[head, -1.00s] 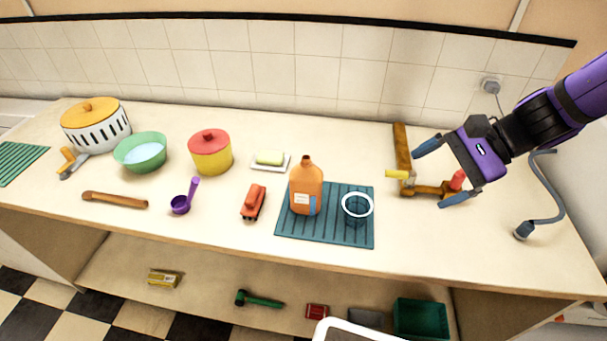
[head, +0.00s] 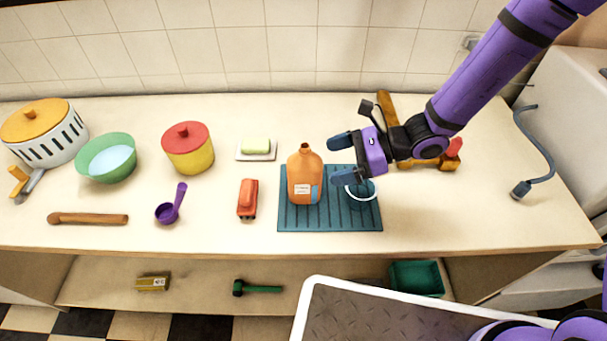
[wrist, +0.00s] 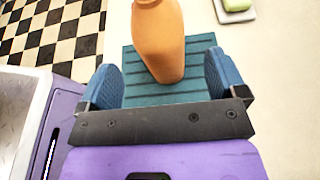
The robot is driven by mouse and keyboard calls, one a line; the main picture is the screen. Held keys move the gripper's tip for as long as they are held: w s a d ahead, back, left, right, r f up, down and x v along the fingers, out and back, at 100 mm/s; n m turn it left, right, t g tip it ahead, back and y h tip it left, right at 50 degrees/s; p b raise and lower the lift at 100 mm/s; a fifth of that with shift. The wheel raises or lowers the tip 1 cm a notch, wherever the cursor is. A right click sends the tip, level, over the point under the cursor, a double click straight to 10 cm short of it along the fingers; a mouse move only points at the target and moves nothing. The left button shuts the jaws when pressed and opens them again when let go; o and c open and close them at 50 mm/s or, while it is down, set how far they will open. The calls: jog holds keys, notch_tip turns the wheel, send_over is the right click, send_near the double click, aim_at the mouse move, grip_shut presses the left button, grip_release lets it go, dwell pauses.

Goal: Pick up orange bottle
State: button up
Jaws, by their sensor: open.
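The orange bottle (head: 304,178) stands upright on a dark teal ribbed mat (head: 330,221), with a white and blue label on its front. My gripper (head: 337,159) is open and just to the right of the bottle, its blue fingers pointing left toward it. In the wrist view the bottle (wrist: 158,38) shows ahead, between the lines of the two open fingers (wrist: 165,82). No contact between fingers and bottle is visible.
A red toy-like item (head: 248,198) lies to the left, and a soap dish (head: 257,151) sits behind. A red-lidded yellow pot (head: 188,150) is farther left.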

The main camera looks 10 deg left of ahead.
aim_at(309, 168)
jog(key=shift+x, duration=3.45)
jog(key=shift+f, duration=0.1)
jog(key=c, duration=1.2)
